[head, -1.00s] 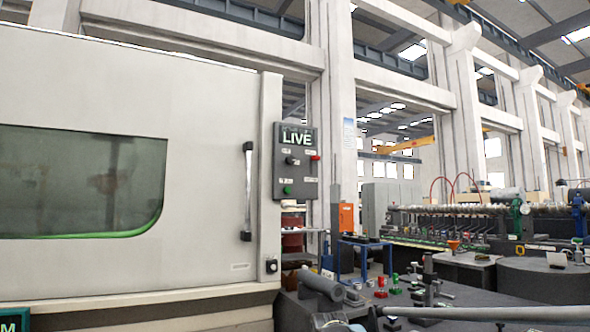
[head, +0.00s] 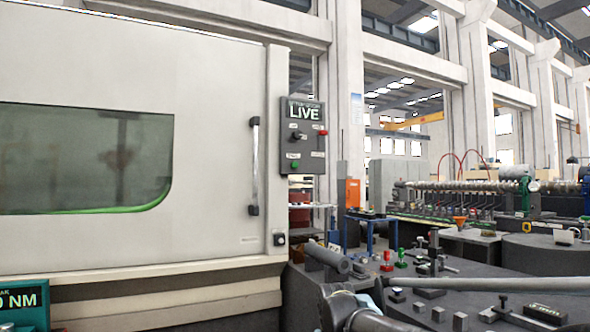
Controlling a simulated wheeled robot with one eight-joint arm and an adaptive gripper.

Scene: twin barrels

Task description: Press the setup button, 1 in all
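A dark control panel (head: 304,136) is fixed upright at the right edge of a large white machine. Its display (head: 305,112) reads LIVE. Below the display are a red button (head: 322,133) at the right, a black knob or button (head: 294,138) at the left and a green button (head: 294,166) lower down. Their small labels are too blurred to read, so I cannot tell which is the setup button. I cannot make out my gripper in the head view.
The machine's door has a dark window (head: 85,160) and an upright handle (head: 254,167). A teal box (head: 25,300) with a lit readout stands at lower left. A dark bench (head: 480,290) with several metal parts and a long grey rod (head: 490,284) fills the lower right.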

